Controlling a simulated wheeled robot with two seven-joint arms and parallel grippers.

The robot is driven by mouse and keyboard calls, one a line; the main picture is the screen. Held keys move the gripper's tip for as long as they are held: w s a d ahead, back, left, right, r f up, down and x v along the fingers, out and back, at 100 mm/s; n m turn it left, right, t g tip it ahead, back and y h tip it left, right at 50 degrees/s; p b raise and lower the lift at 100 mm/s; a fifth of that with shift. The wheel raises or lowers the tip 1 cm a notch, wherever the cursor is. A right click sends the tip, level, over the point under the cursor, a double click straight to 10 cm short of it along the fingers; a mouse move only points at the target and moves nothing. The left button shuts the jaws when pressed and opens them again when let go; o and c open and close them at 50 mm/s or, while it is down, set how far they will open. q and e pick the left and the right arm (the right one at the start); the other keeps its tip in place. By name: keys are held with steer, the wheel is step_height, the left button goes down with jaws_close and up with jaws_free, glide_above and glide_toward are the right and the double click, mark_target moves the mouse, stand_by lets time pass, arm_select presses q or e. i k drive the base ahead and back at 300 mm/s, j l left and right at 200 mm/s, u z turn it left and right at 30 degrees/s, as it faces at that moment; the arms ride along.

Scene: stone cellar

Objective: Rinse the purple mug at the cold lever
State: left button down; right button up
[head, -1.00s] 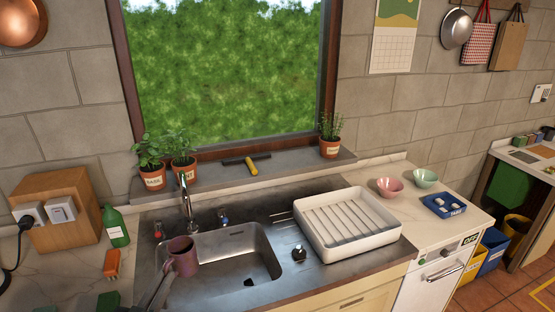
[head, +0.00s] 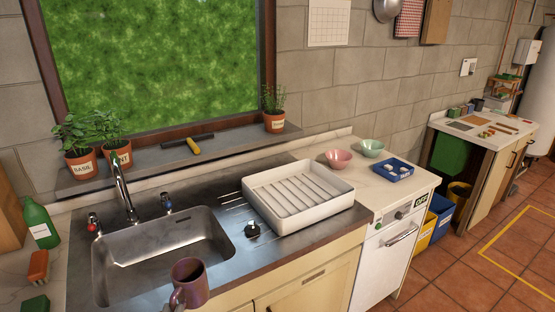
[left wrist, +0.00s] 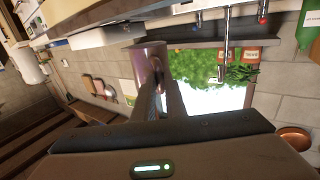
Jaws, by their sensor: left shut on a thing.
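The purple mug (head: 190,284) is upright at the sink's front right edge in the head view, its dark opening facing up. My left gripper (left wrist: 158,90) is shut on the mug, which also shows in the left wrist view (left wrist: 150,61). In the head view only a little of that gripper shows at the bottom. The steel tap (head: 122,186) stands behind the sink basin (head: 165,250), with no water visible from it. The blue-marked cold lever (head: 167,204) is right of the tap and the red-marked lever (head: 94,225) is left. My right gripper is not in view.
A white dish rack (head: 298,196) and a black plug (head: 252,230) are right of the basin. A green bottle (head: 41,224) and orange brush or sponge (head: 38,266) are at left. Two bowls and a blue tray (head: 394,169) stand farther right. Open floor lies at right.

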mark_target(166, 200)
steer(key=k+j, duration=0.3)
steer(key=j, duration=0.15)
steer(key=u, duration=1.5)
